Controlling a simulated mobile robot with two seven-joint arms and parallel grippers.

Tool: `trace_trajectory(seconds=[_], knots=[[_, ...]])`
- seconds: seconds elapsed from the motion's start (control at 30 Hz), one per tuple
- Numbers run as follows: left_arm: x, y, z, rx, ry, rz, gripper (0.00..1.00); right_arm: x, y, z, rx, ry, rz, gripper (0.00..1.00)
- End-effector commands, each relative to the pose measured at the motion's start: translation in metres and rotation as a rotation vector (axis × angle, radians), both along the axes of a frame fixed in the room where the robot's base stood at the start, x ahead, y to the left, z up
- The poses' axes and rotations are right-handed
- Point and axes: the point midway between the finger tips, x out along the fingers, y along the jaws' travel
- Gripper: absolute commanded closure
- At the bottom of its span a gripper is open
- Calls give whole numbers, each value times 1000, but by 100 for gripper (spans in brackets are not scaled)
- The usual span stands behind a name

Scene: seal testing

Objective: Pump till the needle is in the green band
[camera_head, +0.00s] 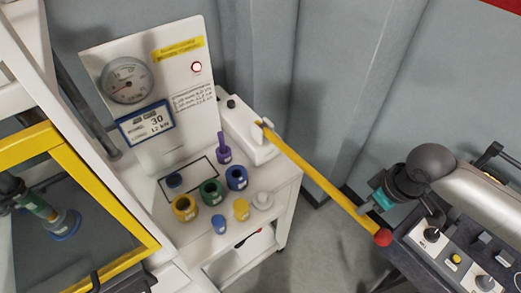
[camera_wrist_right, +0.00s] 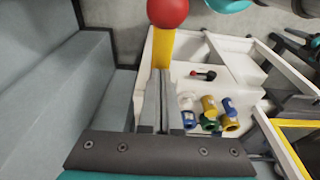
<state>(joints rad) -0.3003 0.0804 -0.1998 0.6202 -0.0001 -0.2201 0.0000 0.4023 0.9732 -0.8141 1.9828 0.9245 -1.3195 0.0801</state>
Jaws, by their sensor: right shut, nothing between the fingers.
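The round gauge (camera_head: 128,80) is on the white panel at upper left. Its needle is too small to read surely, and I cannot make out a green band. The yellow pump lever (camera_head: 318,178) slopes from the white pump body (camera_head: 246,130) down right to a red ball (camera_head: 382,237). My right gripper (camera_head: 366,208) is beside the lever's lower part, above the red ball in the picture. In the right wrist view its fingers (camera_wrist_right: 158,78) are shut and empty, in front of the yellow lever, with the red ball (camera_wrist_right: 168,12) beyond. Contact is unclear.
The white cart top (camera_head: 205,245) holds several coloured rings, including a green ring (camera_head: 211,192) and a yellow ring (camera_head: 185,207). A yellow-framed enclosure (camera_head: 105,195) stands left; grey walls stand behind.

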Motion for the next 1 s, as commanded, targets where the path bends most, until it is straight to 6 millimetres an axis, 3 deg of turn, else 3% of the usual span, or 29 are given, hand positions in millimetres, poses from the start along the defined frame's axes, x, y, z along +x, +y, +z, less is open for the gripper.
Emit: trace_trajectory(seconds=[1.0], knots=[[0,0,-40,0,0,0,50,-4,-3,-92,-2,4,0,100]])
